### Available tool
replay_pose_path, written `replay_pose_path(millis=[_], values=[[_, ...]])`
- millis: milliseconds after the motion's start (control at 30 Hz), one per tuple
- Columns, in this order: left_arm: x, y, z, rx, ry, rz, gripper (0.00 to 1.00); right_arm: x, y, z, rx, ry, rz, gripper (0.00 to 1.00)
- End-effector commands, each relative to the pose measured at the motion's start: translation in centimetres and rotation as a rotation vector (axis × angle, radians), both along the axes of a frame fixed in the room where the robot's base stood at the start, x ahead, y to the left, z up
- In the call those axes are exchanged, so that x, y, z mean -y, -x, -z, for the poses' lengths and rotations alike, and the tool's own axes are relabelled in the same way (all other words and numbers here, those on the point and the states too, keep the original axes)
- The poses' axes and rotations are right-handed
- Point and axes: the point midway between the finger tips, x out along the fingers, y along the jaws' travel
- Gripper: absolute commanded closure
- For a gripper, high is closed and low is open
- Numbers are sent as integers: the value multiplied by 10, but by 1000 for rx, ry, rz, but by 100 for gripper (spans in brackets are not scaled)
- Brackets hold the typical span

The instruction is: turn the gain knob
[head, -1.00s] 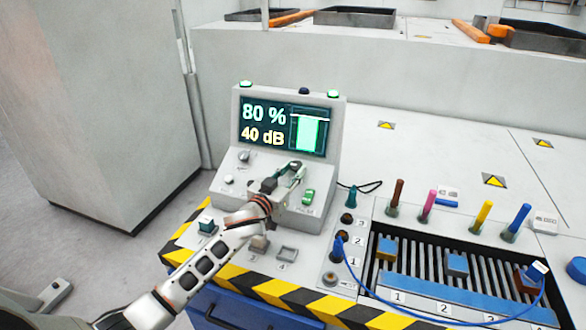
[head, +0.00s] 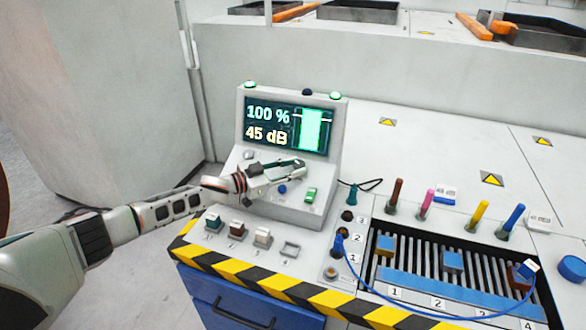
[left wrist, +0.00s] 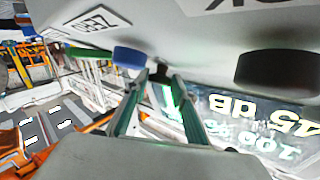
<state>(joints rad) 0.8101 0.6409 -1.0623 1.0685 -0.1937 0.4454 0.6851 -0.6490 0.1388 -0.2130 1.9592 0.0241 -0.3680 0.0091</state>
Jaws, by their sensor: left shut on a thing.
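The grey control console (head: 250,203) stands on the bench, with a screen (head: 290,127) reading 100 % and 45 dB. My left gripper (head: 297,167) reaches in from the left over the sloped panel and is shut on a small dark knob, which I take to be the gain knob. In the left wrist view the tips of the left gripper (left wrist: 152,76) meet at this dark knob (left wrist: 162,71). In the head view the gripper hides the knob. My right gripper is not in view.
Another knob (head: 249,154) is at the panel's upper left. Several square buttons, a blue cable (head: 368,287) and a slotted tray (head: 425,309) lie in front and right.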

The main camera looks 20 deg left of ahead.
Motion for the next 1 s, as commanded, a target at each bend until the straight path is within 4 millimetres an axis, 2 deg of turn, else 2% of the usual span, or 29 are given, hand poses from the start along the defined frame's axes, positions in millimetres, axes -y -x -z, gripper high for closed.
replay_pose_path(millis=[467, 500, 567, 1000], values=[[0, -1, -2, 2, -7, 14, 96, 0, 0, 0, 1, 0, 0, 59], [0, -1, -2, 2, -7, 14, 72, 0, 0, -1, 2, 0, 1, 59], [0, -1, -2, 2, -7, 14, 57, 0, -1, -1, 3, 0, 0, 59], [-4, 4, -1, 1, -7, 14, 57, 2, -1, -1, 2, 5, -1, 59]])
